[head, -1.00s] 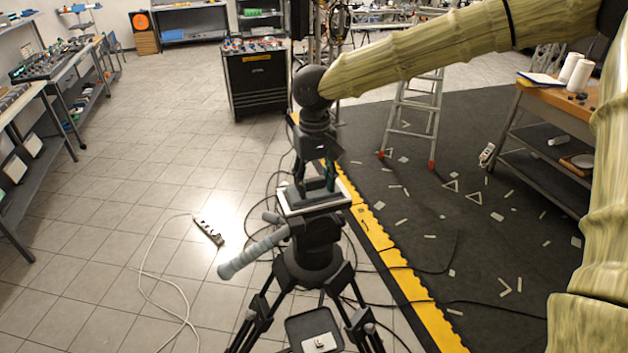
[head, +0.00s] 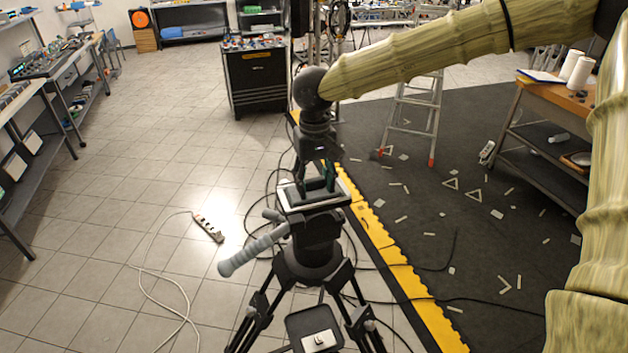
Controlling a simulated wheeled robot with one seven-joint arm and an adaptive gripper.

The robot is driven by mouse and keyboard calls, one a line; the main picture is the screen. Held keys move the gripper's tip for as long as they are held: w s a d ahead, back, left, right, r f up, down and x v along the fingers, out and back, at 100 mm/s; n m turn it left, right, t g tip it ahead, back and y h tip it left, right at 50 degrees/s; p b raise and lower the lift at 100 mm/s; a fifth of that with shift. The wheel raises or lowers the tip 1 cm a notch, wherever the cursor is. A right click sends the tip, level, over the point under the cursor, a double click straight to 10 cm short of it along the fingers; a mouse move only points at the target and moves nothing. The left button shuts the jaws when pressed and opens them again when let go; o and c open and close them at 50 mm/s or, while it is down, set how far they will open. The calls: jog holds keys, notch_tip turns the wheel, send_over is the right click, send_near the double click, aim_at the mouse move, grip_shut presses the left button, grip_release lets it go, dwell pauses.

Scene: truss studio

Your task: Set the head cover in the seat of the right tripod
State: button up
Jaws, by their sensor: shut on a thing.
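A black tripod (head: 312,262) with a grey pan handle stands in front of me; it is the only upright tripod I can make out. Its seat (head: 288,208) on top has a pale rim. My gripper (head: 316,187) points down over the seat, its green-tinted fingers shut on the dark head cover (head: 316,193). The cover is low at the seat, within the pale rim as seen from here. Dark parts overlap, so I cannot tell whether it rests fully on the seat floor.
A dark tray (head: 315,328) with a small white item is low between the tripod legs. Cables and a power strip (head: 207,228) lie on the tiles. A yellow edge strip (head: 400,268) borders the dark mat. A stepladder (head: 412,115) and a wooden-topped bench (head: 560,100) are at right.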

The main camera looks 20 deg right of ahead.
jog(key=o, duration=1.1)
